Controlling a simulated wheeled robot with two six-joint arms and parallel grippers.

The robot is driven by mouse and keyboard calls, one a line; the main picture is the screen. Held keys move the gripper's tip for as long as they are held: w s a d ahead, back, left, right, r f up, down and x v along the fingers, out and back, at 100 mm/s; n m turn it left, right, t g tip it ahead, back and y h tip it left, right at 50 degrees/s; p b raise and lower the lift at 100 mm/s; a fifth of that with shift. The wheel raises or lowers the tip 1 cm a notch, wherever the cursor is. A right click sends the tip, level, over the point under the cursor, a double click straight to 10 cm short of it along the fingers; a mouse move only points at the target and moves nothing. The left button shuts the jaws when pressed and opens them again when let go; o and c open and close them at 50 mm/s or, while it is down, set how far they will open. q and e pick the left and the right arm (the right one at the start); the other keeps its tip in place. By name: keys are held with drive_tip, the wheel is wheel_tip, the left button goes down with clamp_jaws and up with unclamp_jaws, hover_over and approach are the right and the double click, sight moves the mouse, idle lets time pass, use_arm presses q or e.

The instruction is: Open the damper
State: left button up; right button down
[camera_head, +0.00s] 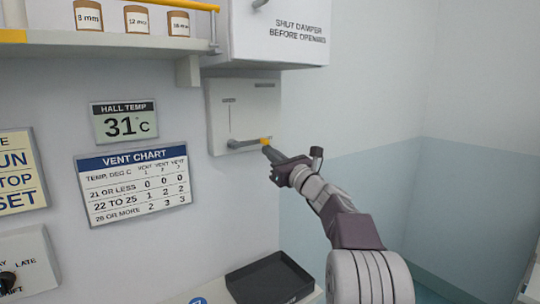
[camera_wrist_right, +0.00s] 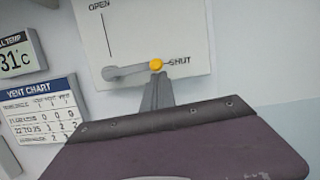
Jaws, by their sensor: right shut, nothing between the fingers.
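The damper plate (camera_head: 218,110) is a pale panel on the wall, and it also shows in the right wrist view (camera_wrist_right: 150,35). Its grey lever (camera_head: 245,143) lies roughly level, with its yellow knob (camera_wrist_right: 157,64) at the right end beside the word SHUT. OPEN is printed at the top of a vertical line on the plate. My right gripper (camera_head: 267,150) is shut and empty, its tips just below the knob; I cannot tell whether they touch it. My left gripper is not in view.
A white cabinet (camera_head: 278,40) marked "SHUT DAMPER BEFORE OPENING" hangs above the plate. A shelf (camera_head: 100,42) is at upper left. A vent chart (camera_head: 135,185) and a 31 C display (camera_head: 124,120) are on the wall. A black tray (camera_head: 270,280) stands below.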

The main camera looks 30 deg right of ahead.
drive_tip(key=a+r+n+g+y+p, duration=0.3)
drive_tip(key=r+n, duration=0.8)
drive_tip(key=n, duration=0.9)
drive_tip(key=shift+s+a+r+g+y+p, duration=0.3)
drive_tip(key=shift+a+g+y+p, duration=0.15)
drive_tip(key=shift+a+p, duration=1.05)
drive_tip(key=shift+w+a, duration=0.1)
drive_tip(key=shift+a, duration=0.05)
